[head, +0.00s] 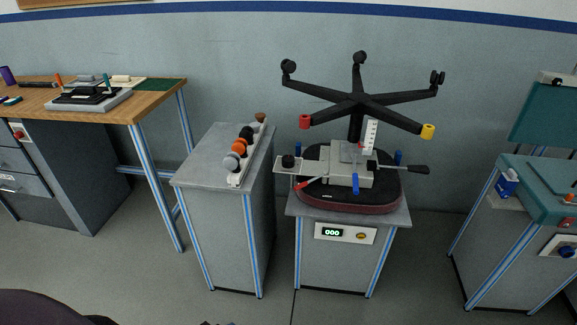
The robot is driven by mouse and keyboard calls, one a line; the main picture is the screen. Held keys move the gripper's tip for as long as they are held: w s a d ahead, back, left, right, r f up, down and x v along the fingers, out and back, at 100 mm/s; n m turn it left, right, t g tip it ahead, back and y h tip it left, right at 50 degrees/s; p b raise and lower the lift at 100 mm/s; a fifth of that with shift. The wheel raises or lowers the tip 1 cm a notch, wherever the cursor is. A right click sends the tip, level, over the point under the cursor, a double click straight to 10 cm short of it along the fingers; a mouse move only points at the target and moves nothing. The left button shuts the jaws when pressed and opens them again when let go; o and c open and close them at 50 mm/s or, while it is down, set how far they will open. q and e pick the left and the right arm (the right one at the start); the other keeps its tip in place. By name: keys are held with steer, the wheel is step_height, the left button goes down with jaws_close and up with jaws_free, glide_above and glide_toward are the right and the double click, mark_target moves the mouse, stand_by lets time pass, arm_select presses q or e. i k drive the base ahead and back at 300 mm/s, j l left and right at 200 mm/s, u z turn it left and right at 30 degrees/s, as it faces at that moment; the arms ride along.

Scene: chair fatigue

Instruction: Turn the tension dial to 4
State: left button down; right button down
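An upside-down office chair base with a black star of legs (357,101) stands on a dark red and black seat (345,203). Its grey metal mechanism (343,168) lies on top of the seat. A black round knob (288,162) sticks out at the left end of the mechanism and looks like the tension dial. Its marks are too small to read. A black lever (410,169) sticks out on the right, and a red lever (307,183) on the left. A white upright scale (370,135) stands by the column. Neither of my grippers is in view.
The seat rests on a grey test stand (330,258) with a display reading 000 (332,232). Left of it, a grey cabinet (215,170) holds a row of casters (240,148). A wooden workbench (140,103) stands far left, a teal machine (540,185) right. Floor in front is mostly clear.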

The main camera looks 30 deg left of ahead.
mark_target(287, 161)
steer(key=j+u, duration=0.1)
steer(key=j, duration=0.3)
steer(key=i+j+u, duration=0.15)
steer(key=j, duration=0.2)
steer(key=i+j+u, duration=0.1)
steer(key=j, duration=0.3)
steer(key=i+j+u, duration=0.15)
steer(key=j, duration=0.2)
steer(key=k+j, duration=0.05)
